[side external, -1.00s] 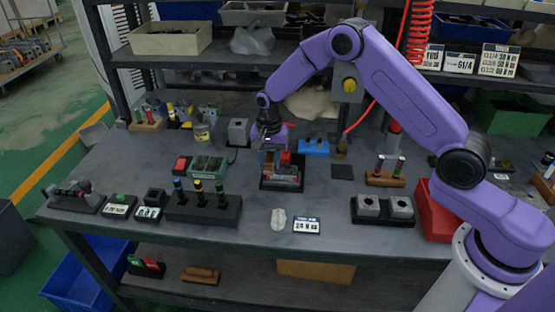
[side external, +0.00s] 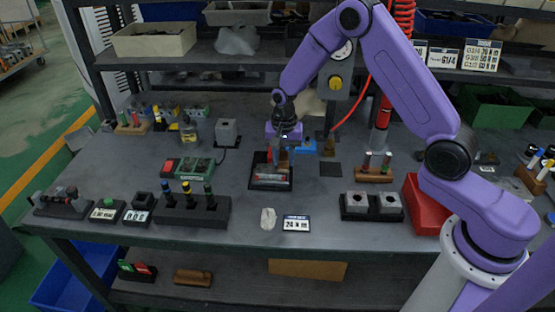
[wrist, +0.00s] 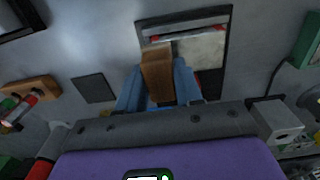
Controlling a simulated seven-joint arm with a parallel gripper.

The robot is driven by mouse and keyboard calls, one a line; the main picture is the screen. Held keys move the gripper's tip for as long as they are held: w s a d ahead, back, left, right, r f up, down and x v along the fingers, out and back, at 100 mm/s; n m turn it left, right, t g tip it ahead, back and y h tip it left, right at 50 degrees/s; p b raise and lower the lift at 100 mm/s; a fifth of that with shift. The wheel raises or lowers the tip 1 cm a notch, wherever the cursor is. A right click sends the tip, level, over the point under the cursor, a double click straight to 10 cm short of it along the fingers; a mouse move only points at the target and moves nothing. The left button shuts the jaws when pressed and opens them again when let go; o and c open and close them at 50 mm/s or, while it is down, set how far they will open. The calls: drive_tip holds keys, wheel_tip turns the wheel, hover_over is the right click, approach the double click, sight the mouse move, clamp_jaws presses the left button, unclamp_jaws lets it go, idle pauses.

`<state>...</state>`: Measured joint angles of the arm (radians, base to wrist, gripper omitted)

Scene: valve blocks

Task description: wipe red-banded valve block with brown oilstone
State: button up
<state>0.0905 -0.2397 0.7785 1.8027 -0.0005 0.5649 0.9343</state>
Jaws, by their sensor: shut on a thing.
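My gripper (wrist: 158,92) has blue fingers shut on the brown oilstone (wrist: 158,70). In the side view my gripper (side external: 284,146) is above the back right part of a black tray (side external: 257,187). A grey block with red on it (side external: 270,179), apparently the red-banded valve block, lies in this tray. In the wrist view the pale block (wrist: 207,47) has red along its edges. The oilstone overlaps its near left part in that view. I cannot tell whether the two touch.
A grey block (side external: 226,132) stands behind left. A green-compartment box (side external: 195,167) is left of the tray. Two grey blocks in a black holder (side external: 371,213) stand front right. A white lump (side external: 268,219) lies in front.

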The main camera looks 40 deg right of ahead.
drive_tip(key=shift+r, duration=3.55)
drive_tip(key=shift+a, duration=0.1)
